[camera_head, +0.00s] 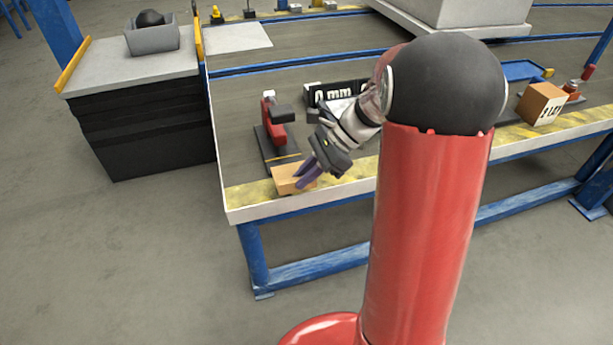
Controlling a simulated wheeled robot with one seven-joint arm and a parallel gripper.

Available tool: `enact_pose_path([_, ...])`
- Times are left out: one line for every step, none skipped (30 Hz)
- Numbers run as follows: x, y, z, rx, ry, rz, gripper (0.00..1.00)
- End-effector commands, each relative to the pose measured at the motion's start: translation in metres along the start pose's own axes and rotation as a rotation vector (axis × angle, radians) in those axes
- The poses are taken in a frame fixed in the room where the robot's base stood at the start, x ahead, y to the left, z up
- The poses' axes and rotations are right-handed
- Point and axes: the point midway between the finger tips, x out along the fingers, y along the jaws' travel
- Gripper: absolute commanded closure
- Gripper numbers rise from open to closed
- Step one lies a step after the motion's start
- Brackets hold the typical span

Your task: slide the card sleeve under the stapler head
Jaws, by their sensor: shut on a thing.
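The stapler (268,112) is a red upright post with a dark head reaching out to the right, on a dark base plate (277,147) with a yellow line across it. The card sleeve (287,181) is a tan, flat box shape at the near end of that base, by the table's front edge. It lies in front of the stapler head, apart from it. The far finger and the sleeve's right end are partly hidden.
A black sign (319,94) with white lettering stands behind my wrist. A tan box (541,104) and a small red-topped device (587,74) stand at the right. A dark cabinet (140,125) carrying a grey bin (152,40) stands left of the table. My red arm hides the table's middle.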

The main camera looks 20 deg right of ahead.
Motion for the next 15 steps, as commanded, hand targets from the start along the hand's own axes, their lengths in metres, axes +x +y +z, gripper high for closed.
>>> enact_pose_path([0.000, -0.005, 0.000, 0.000, 0.000, 0.001, 1.00])
enact_pose_path([0.001, -0.008, -0.001, 0.000, 0.000, 0.001, 1.00])
enact_pose_path([0.001, -0.012, -0.001, 0.000, 0.000, 0.001, 1.00])
enact_pose_path([0.002, -0.015, -0.001, 0.000, 0.000, 0.001, 1.00])
enact_pose_path([0.002, -0.017, -0.002, 0.000, 0.000, 0.001, 1.00])
enact_pose_path([0.002, -0.020, -0.002, 0.000, 0.000, 0.001, 1.00])
enact_pose_path([0.003, -0.022, -0.003, 0.000, 0.000, 0.001, 1.00])
enact_pose_path([0.003, -0.024, -0.003, 0.000, 0.000, 0.001, 1.00])
enact_pose_path([0.004, -0.027, -0.003, 0.000, 0.000, 0.001, 1.00])
enact_pose_path([0.004, -0.029, -0.004, 0.000, 0.000, 0.001, 1.00])
enact_pose_path([0.004, -0.030, -0.004, 0.000, 0.000, 0.001, 1.00])
enact_pose_path([0.004, -0.031, -0.004, 0.000, 0.000, 0.001, 1.00])
enact_pose_path([0.005, -0.032, -0.004, 0.000, 0.000, 0.001, 1.00])
enact_pose_path([0.005, -0.033, -0.004, 0.000, 0.000, 0.001, 1.00])
enact_pose_path([0.005, -0.034, -0.004, 0.000, 0.000, 0.001, 1.00])
